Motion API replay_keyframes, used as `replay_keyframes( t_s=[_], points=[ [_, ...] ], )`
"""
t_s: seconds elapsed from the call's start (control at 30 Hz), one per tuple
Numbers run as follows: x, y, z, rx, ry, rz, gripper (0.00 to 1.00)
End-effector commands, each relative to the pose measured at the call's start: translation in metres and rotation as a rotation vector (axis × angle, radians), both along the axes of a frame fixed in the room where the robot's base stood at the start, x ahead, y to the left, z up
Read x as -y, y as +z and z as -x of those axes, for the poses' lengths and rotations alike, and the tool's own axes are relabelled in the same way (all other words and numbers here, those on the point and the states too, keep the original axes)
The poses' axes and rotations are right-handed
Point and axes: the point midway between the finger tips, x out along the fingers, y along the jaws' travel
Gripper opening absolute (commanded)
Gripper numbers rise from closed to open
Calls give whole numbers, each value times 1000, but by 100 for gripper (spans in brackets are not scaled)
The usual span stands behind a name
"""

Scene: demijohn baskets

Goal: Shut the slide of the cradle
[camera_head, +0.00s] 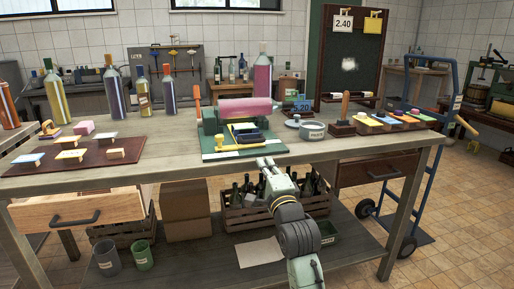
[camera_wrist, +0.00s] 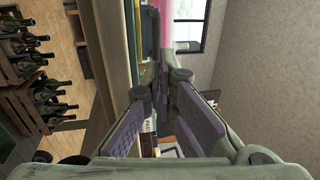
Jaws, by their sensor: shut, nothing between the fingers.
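The green cradle (camera_head: 212,124) stands on a green base board (camera_head: 212,154) near the front edge of the table, with a pink bottle (camera_head: 243,108) lying across its top. A yellow-handled part (camera_head: 224,147) and a dark blue block (camera_head: 248,135) sit low at its front. I cannot tell which part is the slide or how far open it is. My gripper (camera_head: 266,162) is shut and empty, at the table's front edge just in front of the board.
The worktable (camera_head: 150,170) has an open drawer (camera_head: 80,208) at the left. A brown board (camera_head: 70,158) with small blocks lies left of the cradle. A grey-green cup (camera_head: 313,131) and a wooden-handled stamp (camera_head: 343,118) stand to its right. Bottle crates (camera_head: 240,218) sit below.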

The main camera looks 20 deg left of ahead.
Motion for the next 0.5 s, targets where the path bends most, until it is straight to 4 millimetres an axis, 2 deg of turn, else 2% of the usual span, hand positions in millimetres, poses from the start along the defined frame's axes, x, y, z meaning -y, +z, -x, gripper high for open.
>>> replay_keyframes(
  t_s=[0.1,0.3,0.5],
  points=[
    [-16,8,-22,0,1,4,0],
    [-37,16,-54,1,0,3,0],
    [-49,19,-71,1,1,1,0]
  ],
)
